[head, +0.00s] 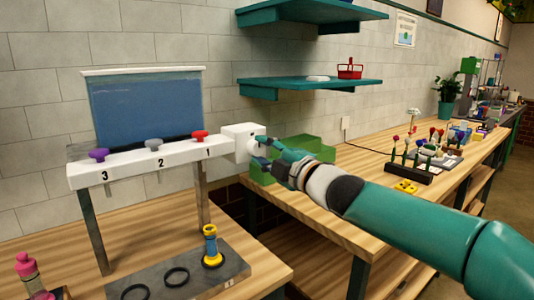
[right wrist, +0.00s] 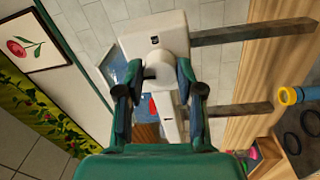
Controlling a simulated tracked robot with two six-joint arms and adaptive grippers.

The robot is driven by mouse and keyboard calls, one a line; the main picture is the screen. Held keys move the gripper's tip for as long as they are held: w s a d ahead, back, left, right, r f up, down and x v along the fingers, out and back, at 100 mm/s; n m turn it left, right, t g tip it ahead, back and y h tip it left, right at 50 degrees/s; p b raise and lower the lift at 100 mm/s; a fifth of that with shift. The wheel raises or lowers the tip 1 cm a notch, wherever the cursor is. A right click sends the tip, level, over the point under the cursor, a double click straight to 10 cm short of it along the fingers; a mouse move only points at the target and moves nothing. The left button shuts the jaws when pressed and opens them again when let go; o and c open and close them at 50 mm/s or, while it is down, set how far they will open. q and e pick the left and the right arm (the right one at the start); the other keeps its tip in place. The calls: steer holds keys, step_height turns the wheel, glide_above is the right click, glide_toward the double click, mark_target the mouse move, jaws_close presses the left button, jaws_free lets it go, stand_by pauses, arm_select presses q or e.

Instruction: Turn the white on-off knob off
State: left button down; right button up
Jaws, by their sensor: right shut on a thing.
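The white on-off knob (head: 257,145) is on the right end face of a white box (head: 238,138), at the right end of the white numbered bar (head: 135,165). My right gripper (head: 266,147) reaches it from the right and is shut on it. In the right wrist view the knob (right wrist: 160,68) sits between the two fingers of the gripper (right wrist: 157,82), in front of the white box (right wrist: 153,38). The fingers hide part of the knob, and I cannot read its turn position. My left gripper is not in view.
The bar carries purple (head: 98,155), grey (head: 154,145) and red (head: 198,135) knobs above a grey board (head: 135,285) with black rings and a blue-yellow piece (head: 211,247). A green bin (head: 315,147) stands behind my gripper. Teal shelves (head: 310,84) hang above.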

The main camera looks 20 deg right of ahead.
steer(key=shift+f, duration=0.35)
steer(key=o, duration=1.2)
steer(key=shift+r, duration=0.1)
steer(key=shift+c, duration=0.2)
steer(key=shift+r, duration=0.1)
steer(key=shift+s+d, duration=0.2)
steer(key=shift+s, duration=0.3)
steer(key=v, duration=1.1)
steer(key=shift+f, duration=0.25)
